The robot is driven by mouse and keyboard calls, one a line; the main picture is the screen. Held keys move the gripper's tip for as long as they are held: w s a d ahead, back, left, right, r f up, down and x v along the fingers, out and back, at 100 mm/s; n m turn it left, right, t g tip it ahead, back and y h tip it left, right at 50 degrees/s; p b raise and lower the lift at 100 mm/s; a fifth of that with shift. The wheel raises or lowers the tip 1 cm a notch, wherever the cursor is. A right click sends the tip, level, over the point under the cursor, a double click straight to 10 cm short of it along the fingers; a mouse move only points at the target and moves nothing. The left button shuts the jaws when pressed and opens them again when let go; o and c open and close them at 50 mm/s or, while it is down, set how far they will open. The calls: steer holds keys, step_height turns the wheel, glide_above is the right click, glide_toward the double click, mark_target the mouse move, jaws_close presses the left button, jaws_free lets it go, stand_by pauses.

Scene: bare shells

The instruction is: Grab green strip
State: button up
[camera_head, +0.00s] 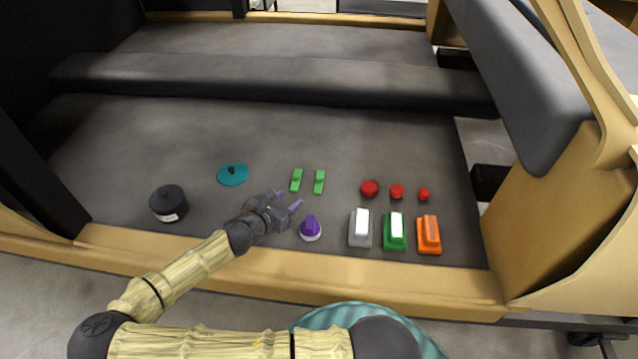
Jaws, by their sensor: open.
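Two green strips lie side by side on the dark grey surface near its middle: the left green strip (296,180) and the right green strip (319,182). My gripper (289,200) is open and empty. It reaches in from the lower left, and its fingers point up and right toward the strips. The fingertips are just short of the left strip in the picture, apart from both strips. The exact height of my gripper above the surface is hard to tell.
A purple-and-white knob (310,228) stands right beside my gripper. Red round pieces (369,188) and grey, green and orange blocks (428,234) are at right. A teal lid (232,174) and black pot (169,203) are at left. A raised step (270,82) crosses behind.

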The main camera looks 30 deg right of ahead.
steer(key=shift+d, duration=0.1)
steer(key=b, duration=0.2)
glide_toward(317, 180)
steer(key=x, duration=0.3)
steer(key=shift+w+d, duration=0.1)
steer(key=shift+d, duration=0.2)
steer(key=b+x, duration=0.1)
steer(key=x, duration=0.4)
steer(key=shift+w+d+f, duration=0.2)
steer(key=shift+d, duration=0.1)
steer(key=c, duration=0.9)
jaws_close()
